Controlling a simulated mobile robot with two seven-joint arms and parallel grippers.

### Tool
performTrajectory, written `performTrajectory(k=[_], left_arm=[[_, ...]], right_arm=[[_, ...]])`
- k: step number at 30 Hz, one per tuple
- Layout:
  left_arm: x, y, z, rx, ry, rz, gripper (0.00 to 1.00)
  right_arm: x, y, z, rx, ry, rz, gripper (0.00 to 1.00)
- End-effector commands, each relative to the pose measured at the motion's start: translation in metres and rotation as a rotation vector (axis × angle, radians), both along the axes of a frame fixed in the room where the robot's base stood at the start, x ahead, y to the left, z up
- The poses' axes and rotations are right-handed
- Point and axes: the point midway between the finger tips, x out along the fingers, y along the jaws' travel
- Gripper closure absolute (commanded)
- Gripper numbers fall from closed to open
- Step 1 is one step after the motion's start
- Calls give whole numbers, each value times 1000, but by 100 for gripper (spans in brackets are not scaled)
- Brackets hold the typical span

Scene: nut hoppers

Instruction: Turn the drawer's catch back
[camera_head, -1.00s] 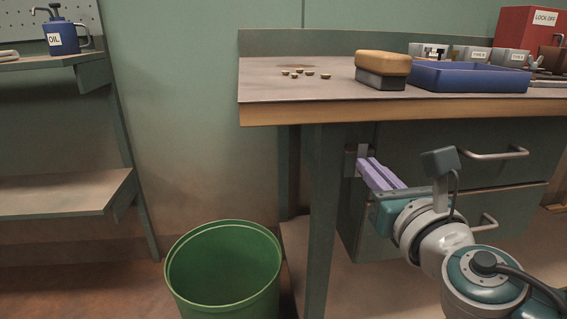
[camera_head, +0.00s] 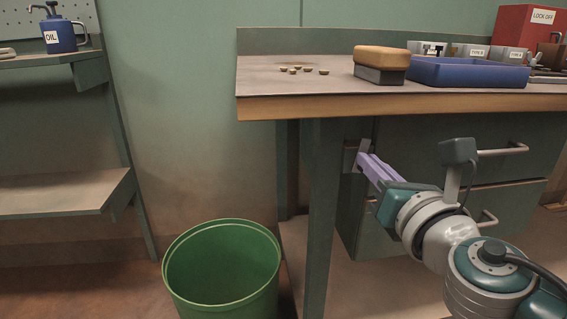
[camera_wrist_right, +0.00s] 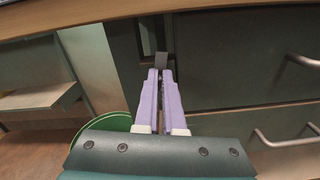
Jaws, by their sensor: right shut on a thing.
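The drawer's catch (camera_head: 350,159) is a small grey metal piece at the left edge of the drawer unit, just under the bench top. In the right wrist view the catch (camera_wrist_right: 161,66) shows as a grey tab between the tips of my fingers. My right gripper (camera_head: 366,160), with lilac fingers, is shut on the catch; it also shows in the right wrist view (camera_wrist_right: 160,76). The upper drawer (camera_head: 425,150) looks closed, with a bar handle (camera_head: 503,151) at its right. The fingers hide part of the catch, so its exact angle is unclear. My left gripper is out of view.
The workbench top (camera_head: 300,88) overhangs the catch closely, and a bench leg (camera_head: 322,220) stands just left of it. A green bin (camera_head: 222,270) is on the floor.

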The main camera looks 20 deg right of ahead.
Motion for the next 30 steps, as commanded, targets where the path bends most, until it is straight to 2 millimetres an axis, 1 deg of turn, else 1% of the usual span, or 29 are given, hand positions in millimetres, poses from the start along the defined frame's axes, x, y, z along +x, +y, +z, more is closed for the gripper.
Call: performTrajectory(k=[1, 12, 30], left_arm=[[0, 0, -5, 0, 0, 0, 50], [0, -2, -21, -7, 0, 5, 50], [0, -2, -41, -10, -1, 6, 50]], right_arm=[[0, 0, -2, 41, -11, 1, 100], [-1, -4, -4, 381, -92, 0, 100], [-2, -8, -8, 935, -226, 1, 100]])
